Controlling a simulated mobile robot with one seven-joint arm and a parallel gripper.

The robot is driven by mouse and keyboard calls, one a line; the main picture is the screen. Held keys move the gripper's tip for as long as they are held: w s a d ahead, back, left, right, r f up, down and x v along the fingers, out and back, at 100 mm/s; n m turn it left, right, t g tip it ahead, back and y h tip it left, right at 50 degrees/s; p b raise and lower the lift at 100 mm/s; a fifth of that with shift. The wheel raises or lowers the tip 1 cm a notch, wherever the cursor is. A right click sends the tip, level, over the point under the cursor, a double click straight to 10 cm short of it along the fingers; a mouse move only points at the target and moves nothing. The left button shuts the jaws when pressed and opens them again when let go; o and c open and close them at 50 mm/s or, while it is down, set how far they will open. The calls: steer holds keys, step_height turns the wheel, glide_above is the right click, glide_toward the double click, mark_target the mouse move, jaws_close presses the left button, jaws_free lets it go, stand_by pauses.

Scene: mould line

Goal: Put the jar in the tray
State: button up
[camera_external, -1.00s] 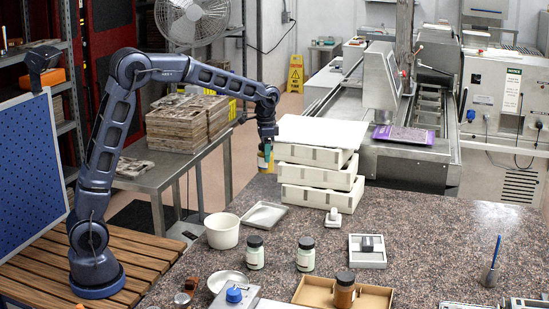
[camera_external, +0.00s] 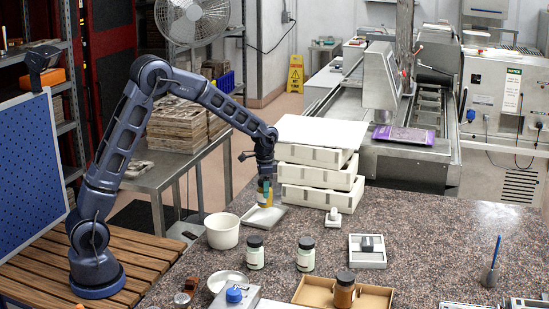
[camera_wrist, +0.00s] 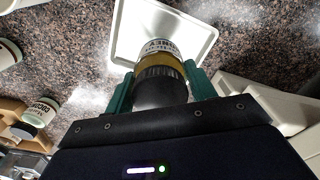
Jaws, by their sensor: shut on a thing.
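My gripper (camera_external: 264,181) is shut on a jar (camera_external: 264,196) with a yellowish body and a pale label. In the wrist view the jar (camera_wrist: 160,55) shows a black lid toward me, between the green fingers of my gripper (camera_wrist: 160,85). The white tray (camera_external: 277,220) lies flat on the speckled counter, and the jar is over it. In the wrist view the tray (camera_wrist: 203,47) is behind the jar's far end. I cannot tell whether the jar's bottom touches the tray.
Stacked white boxes (camera_external: 318,196) stand close to the right of my gripper. A white tub (camera_external: 222,233) is at the front left of the tray. Two pale green jars with dark lids (camera_external: 255,255) (camera_external: 306,256) stand nearer the front. A brown jar (camera_external: 344,292) stands in a cardboard box.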

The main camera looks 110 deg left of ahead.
mark_target(262, 202)
steer(key=shift+f, duration=2.35)
steer(key=shift+f, duration=0.1)
steer(key=o, duration=1.1)
steer(key=shift+o, duration=0.2)
